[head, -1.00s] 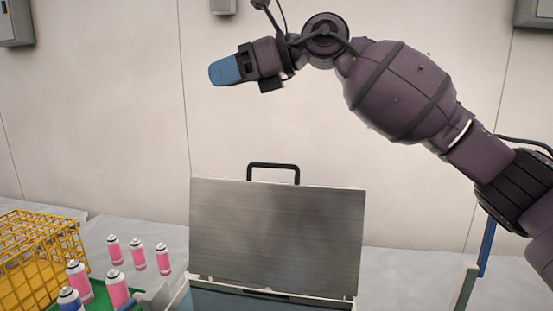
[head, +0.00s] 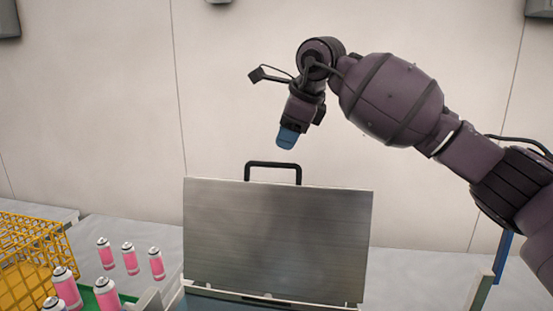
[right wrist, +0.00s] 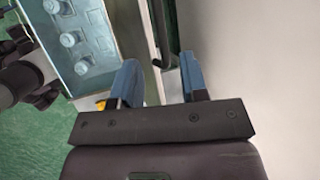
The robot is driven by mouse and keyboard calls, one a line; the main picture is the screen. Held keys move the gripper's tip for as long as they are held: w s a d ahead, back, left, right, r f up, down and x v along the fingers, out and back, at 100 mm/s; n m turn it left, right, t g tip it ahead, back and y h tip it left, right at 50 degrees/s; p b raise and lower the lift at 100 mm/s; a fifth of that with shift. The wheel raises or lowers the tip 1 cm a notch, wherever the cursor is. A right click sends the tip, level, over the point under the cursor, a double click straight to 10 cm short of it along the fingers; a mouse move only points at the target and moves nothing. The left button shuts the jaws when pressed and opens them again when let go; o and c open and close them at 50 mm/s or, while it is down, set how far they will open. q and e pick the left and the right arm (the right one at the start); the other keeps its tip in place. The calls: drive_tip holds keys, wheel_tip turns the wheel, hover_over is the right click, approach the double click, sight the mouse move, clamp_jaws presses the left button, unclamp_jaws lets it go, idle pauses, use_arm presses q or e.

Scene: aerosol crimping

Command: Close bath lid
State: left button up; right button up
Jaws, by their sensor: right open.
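The bath lid (head: 277,240) is a flat grey metal panel standing open, nearly upright, at the back of the bath (head: 250,305). A black handle (head: 273,165) sits on the lid's top edge. My right gripper (head: 287,139) is above the handle, pointing down, apart from it and empty. In the right wrist view its two blue fingers (right wrist: 162,80) are spread apart. The lid shows there nearly edge-on as a dark strip (right wrist: 168,25) beyond the fingers. The bath's inside (right wrist: 80,40) shows at upper left with several round tops in it. My left gripper is not seen.
Several pink spray cans (head: 129,258) stand left of the bath, some by a green tray. A yellow wire basket (head: 30,255) is at far left. A post (head: 480,290) stands at right. The pale wall (head: 100,110) rises behind the table.

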sight(277, 166)
drive_tip(key=x, duration=0.7)
drive_tip(key=shift+w+a+f, duration=0.1)
drive_tip(key=shift+w, duration=0.05)
clamp_jaws()
